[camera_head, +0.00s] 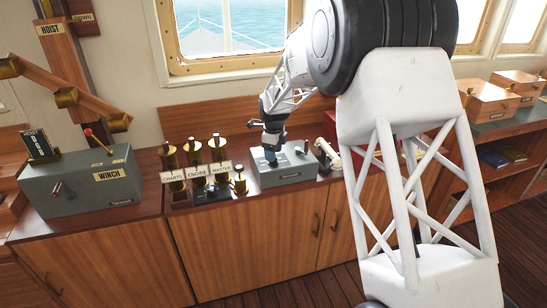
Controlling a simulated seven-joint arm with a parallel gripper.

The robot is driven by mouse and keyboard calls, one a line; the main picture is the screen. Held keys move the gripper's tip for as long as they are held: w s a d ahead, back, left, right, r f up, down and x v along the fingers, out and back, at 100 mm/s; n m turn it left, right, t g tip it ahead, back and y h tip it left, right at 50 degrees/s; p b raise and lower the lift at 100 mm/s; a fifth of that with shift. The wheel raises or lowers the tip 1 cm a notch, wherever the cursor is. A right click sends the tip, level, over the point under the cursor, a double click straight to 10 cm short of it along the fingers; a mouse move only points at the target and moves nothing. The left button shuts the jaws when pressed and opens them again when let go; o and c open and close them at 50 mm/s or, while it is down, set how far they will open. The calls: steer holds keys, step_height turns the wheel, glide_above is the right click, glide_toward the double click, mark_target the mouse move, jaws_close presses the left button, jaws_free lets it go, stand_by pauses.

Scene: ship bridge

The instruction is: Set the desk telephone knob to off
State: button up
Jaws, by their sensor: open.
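My gripper (271,150) is at the end of my white arm, pointing down over the left part of a grey box (285,172) on the wooden cabinet top. The fingers are dark and small, and I cannot tell whether they touch anything on the box. The box has a small upright lever (306,147) on its right side and a front label too small to read. No knob shows clearly; one under my gripper could be hidden. A pale object (329,153) just right of the box is partly visible; I cannot tell whether it or the box is the desk telephone.
Left of the grey box stand brass levers labelled CHARTS (173,176), ENGINE (196,171) and MASTER (220,168). Further left is the grey WINCH box (85,182). A window is behind. My arm blocks much of the right side.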

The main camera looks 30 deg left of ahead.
steer(key=shift+f, duration=1.2)
steer(key=c, duration=0.9)
